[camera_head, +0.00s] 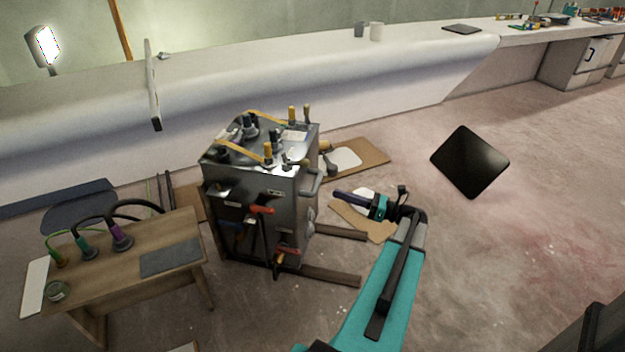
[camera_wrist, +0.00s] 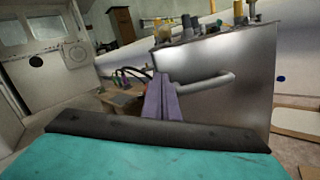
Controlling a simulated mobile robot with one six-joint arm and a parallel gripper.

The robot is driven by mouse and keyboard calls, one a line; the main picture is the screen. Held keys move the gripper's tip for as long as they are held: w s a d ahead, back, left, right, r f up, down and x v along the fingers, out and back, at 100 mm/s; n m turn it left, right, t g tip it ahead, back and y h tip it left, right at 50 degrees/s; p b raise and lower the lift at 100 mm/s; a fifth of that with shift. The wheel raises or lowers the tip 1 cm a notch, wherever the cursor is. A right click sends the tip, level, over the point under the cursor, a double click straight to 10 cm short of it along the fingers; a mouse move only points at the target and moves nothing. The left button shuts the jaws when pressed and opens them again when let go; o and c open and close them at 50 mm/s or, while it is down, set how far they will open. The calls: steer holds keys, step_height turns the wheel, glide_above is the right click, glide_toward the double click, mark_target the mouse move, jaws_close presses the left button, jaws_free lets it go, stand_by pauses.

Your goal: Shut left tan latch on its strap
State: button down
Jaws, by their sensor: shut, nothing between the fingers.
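A grey metal cabinet (camera_head: 245,185) carries two yellow straps on its top. The near strap (camera_head: 238,151) runs from the left edge to an upright tan handle (camera_head: 268,149). The far strap (camera_head: 266,116) runs to another upright tan handle (camera_head: 292,113) at the back. The pictures are too small to tell which handle is the left latch, or whether either is closed. My gripper (camera_head: 340,194) is right of the cabinet, apart from it and below its top. Its purple fingers (camera_wrist: 162,98) are together and empty; in the wrist view they point past the cabinet's side handle (camera_wrist: 205,80).
A wooden bench (camera_head: 185,225) with cables and a dark mat stands left of the cabinet. Red-handled tools (camera_head: 262,210) hang on the cabinet front. Cardboard sheets (camera_head: 365,157) lie behind and right. A black panel (camera_head: 470,161) is at right. Floor at right is largely clear.

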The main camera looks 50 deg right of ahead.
stand_by(0.3)
steer(key=b+x, duration=0.2)
steer(key=x, duration=0.8)
steer(key=shift+w+a+f, duration=0.1)
steer(key=shift+w+a, duration=0.05)
steer(key=shift+a, duration=0.05)
steer(key=shift+w+d+r+b, duration=0.15)
steer(key=shift+d+r+b, duration=0.1)
steer(key=shift+r, duration=0.4)
steer(key=shift+w+d+r+b, duration=0.1)
steer(key=shift+d+r, duration=0.1)
steer(key=shift+r, duration=0.4)
steer(key=shift+w+d+r+b, duration=0.15)
steer(key=shift+d+r+b, duration=0.1)
steer(key=shift+r, duration=0.4)
steer(key=shift+w+a+r, duration=0.1)
steer(key=shift+r, duration=0.05)
